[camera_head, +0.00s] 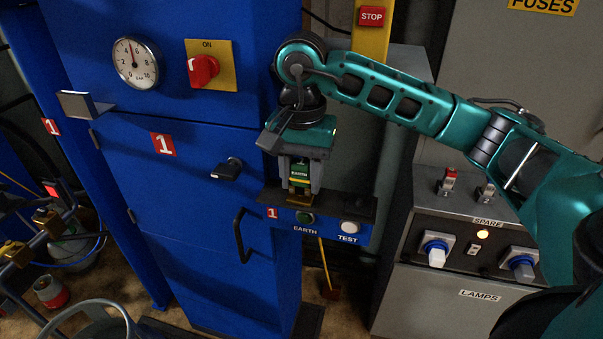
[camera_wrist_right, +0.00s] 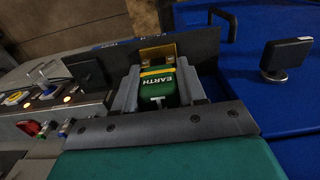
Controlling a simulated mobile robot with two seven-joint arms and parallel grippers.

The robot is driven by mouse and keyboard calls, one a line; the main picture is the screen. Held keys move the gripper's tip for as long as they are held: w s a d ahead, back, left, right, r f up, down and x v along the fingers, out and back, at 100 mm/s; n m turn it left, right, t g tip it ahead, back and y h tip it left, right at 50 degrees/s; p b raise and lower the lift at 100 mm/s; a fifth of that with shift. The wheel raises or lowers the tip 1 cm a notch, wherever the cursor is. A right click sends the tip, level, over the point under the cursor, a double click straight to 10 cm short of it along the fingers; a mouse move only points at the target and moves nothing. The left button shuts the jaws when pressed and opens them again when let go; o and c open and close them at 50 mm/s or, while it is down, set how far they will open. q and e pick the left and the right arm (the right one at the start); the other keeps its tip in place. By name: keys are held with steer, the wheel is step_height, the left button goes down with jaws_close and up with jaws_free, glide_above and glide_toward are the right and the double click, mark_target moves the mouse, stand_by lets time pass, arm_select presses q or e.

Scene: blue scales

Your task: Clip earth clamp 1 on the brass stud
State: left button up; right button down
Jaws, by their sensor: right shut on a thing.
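My right gripper (camera_head: 300,184) is shut on the earth clamp (camera_head: 300,171), a green block with a yellow band and the word EARTH. The gripper points down in front of the blue cabinet, just above a dark ledge over the EARTH and TEST panel. In the right wrist view the clamp (camera_wrist_right: 158,85) sits between the grey fingers (camera_wrist_right: 160,92). A brass-coloured piece (camera_wrist_right: 158,53) shows at the clamp's far end, against the dark ledge. I cannot tell whether it is the clamp's jaw or the brass stud. No separate stud is visible. My left gripper is not in view.
A black latch (camera_head: 229,168) and door handle (camera_head: 240,236) stick out on the left. A grey lamp box (camera_head: 465,260) stands right.

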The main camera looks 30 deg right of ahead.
steer(key=shift+f+b, duration=0.3)
steer(key=shift+f, duration=0.1)
steer(key=c, duration=0.6)
jaws_free()
steer(key=shift+o, duration=0.2)
step_height(320, 180, up, 12)
steer(key=shift+f+p, duration=0.25)
steer(key=shift+p, duration=1)
steer(key=shift+r, duration=0.8)
